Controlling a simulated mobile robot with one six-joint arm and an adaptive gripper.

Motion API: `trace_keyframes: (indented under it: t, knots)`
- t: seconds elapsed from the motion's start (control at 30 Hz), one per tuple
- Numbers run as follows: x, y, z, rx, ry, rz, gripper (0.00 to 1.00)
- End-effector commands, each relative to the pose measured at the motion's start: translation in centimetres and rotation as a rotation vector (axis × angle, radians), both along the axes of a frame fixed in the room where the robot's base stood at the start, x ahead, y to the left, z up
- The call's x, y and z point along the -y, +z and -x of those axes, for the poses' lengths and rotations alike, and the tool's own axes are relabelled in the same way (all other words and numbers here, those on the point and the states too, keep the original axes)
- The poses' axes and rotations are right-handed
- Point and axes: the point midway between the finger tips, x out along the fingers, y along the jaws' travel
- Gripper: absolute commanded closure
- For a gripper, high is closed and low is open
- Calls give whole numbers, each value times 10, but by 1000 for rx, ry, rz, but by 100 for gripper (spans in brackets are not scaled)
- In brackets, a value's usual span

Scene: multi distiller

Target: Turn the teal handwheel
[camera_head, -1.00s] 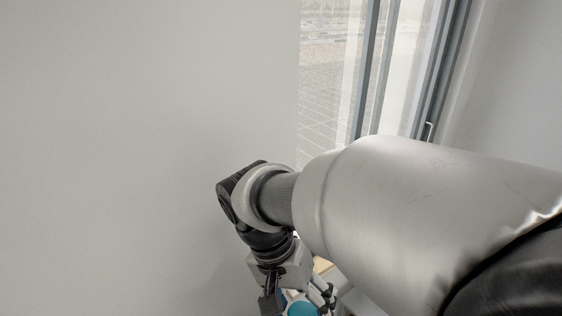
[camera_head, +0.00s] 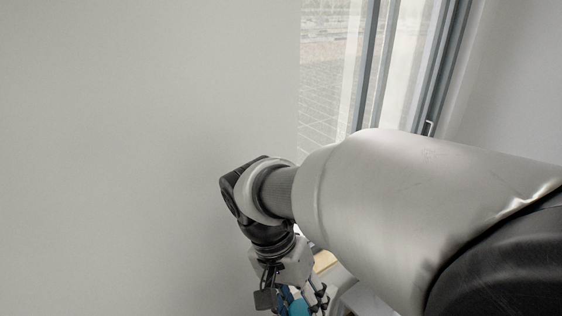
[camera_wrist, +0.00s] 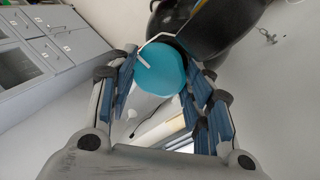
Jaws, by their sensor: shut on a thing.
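The teal handwheel (camera_wrist: 160,68) is a round disc in the upper middle of the wrist view, between the fingers of my gripper (camera_wrist: 160,82). The blue-padded fingers stand on its left and right sides and are shut on it. In the head view, a small part of the teal handwheel (camera_head: 299,307) shows at the bottom edge, beside my gripper (camera_head: 291,296). My arm hides much of what lies around it there.
A grey cabinet (camera_wrist: 45,50) with labelled drawers stands at the left in the wrist view. A large black rounded body (camera_wrist: 215,25) is close to the handwheel. A window (camera_head: 385,65) and a plain wall (camera_head: 120,150) fill the head view's background.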

Motion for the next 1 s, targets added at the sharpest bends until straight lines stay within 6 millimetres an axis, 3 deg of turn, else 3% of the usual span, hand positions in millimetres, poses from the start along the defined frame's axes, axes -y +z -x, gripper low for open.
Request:
trace_keyframes:
  t: [0.27,0.3,0.6,1.0]
  knots:
    - [1,-1,1,-5,-40,3,79]
    - [1,-1,1,-5,-40,3,53]
    - [1,-1,1,-4,-39,3,33]
    - [-1,4,-1,-1,-37,1,32]
